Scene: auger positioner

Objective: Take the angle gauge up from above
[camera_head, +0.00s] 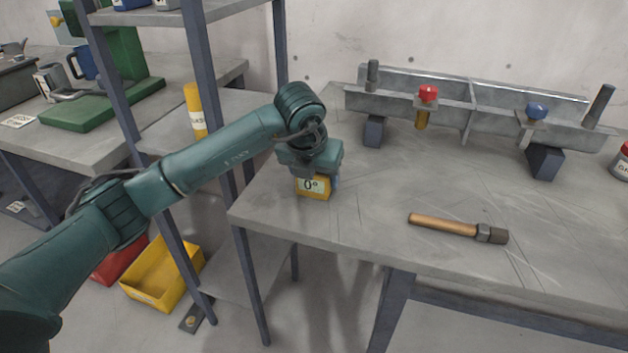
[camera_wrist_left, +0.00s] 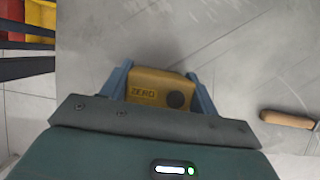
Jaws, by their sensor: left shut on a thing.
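The angle gauge (camera_head: 313,188) is a small yellow box with a pale display reading 0°, near the left front corner of the grey workbench (camera_head: 375,215). My left gripper (camera_head: 318,172) is over it from above, shut on it. In the left wrist view the gauge (camera_wrist_left: 158,88) shows its yellow top, marked ZERO, with a dark round button. The blue fingers of my left gripper (camera_wrist_left: 160,85) lie on either side of it. I cannot tell whether the gauge touches the bench. My right gripper is not in view.
A grey steel beam (camera_head: 480,105) on dark blocks, with red and blue knobs, stands at the back. A shelf rack (camera_head: 205,60) stands close left of the bench. A yellow bin (camera_head: 163,275) is below.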

